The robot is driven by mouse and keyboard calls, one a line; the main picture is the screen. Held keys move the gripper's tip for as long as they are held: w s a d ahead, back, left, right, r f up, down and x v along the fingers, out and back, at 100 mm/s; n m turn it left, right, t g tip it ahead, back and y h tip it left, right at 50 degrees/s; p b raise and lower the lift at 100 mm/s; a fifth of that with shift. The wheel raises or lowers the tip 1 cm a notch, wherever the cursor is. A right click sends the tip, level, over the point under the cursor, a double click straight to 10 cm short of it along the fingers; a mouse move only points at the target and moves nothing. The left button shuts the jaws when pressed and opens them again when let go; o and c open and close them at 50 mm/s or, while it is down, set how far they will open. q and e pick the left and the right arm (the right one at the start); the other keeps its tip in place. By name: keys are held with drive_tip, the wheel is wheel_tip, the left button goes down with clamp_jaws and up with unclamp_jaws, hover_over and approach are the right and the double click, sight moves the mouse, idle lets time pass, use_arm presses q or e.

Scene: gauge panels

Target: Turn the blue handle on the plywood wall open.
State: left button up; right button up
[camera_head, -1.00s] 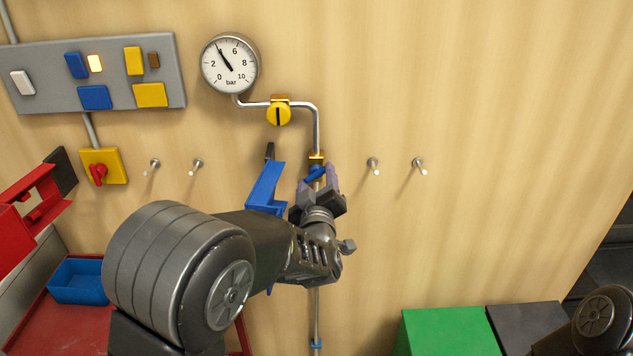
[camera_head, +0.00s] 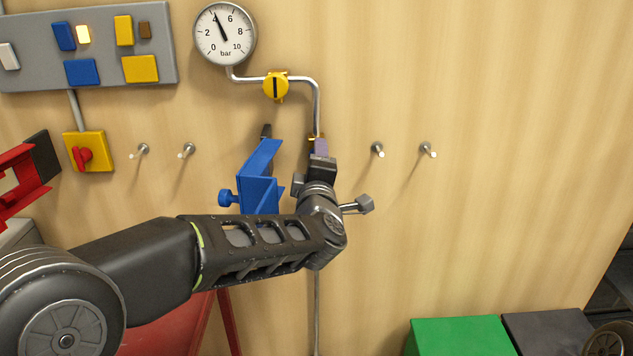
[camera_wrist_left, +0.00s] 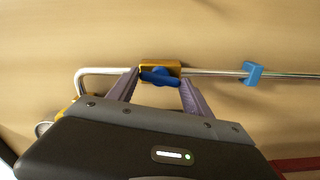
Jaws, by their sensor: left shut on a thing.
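The blue handle (camera_wrist_left: 160,78) sits on a small yellow valve body (camera_wrist_left: 174,69) on the thin metal pipe. In the left wrist view it lies nearly along the pipe, slightly tilted, between my two purple fingers. My left gripper (camera_wrist_left: 159,82) is shut on it, one finger at each end. The plywood wall (camera_head: 500,180) is behind. My right gripper is out of view.
A pressure gauge (camera_head: 225,34) and a yellow round valve (camera_head: 276,86) sit above. A blue bracket-like thing (camera_head: 259,177) is close left of my wrist. Metal pegs (camera_head: 377,149) stick out on both sides. A green box (camera_head: 460,336) stands low at right.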

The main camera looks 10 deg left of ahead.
use_arm(q)
drive_tip(key=n+b, duration=0.2)
drive_tip(key=shift+n, duration=0.3)
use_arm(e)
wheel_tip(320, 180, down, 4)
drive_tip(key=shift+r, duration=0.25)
use_arm(q)
drive_tip(key=o, duration=1.4)
drive_tip(key=shift+c, duration=0.2)
drive_tip(key=b+v, duration=0.1)
drive_tip(key=v, duration=0.6)
drive_tip(key=shift+s, duration=0.4)
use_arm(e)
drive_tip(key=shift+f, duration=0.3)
